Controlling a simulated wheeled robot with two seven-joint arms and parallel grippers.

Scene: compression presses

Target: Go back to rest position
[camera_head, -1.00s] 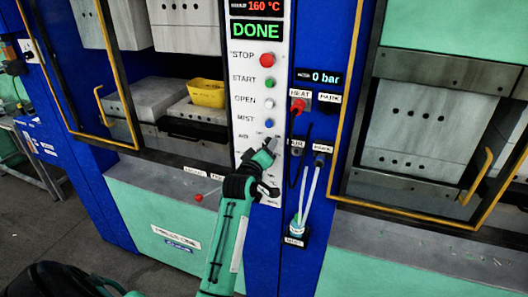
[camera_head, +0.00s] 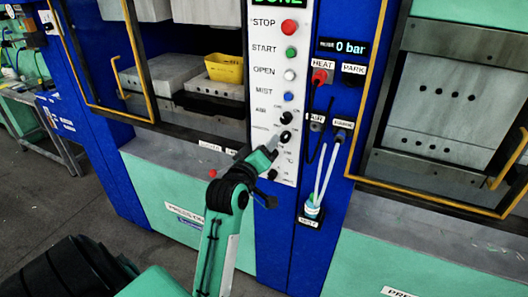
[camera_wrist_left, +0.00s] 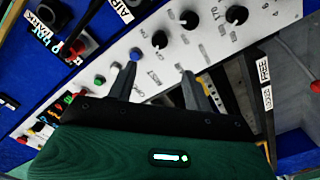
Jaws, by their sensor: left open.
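My left gripper (camera_head: 274,150) is in front of the lower part of the white control panel (camera_head: 262,98). It is open, with nothing between its fingers. In the left wrist view its two dark fingers (camera_wrist_left: 158,78) stand apart against the panel. The panel carries a red STOP button (camera_head: 290,27), a green START button (camera_head: 291,53), a white OPEN button (camera_head: 289,75), a blue MIST button (camera_head: 288,96) and black knobs (camera_head: 286,118). Whether the gripper touches the panel cannot be told. My right gripper is out of view.
A yellow tray (camera_head: 224,69) sits in the open left press on a grey block. The right press (camera_head: 450,95) has a yellow-framed door. Grey floor (camera_head: 90,210) is clear at left.

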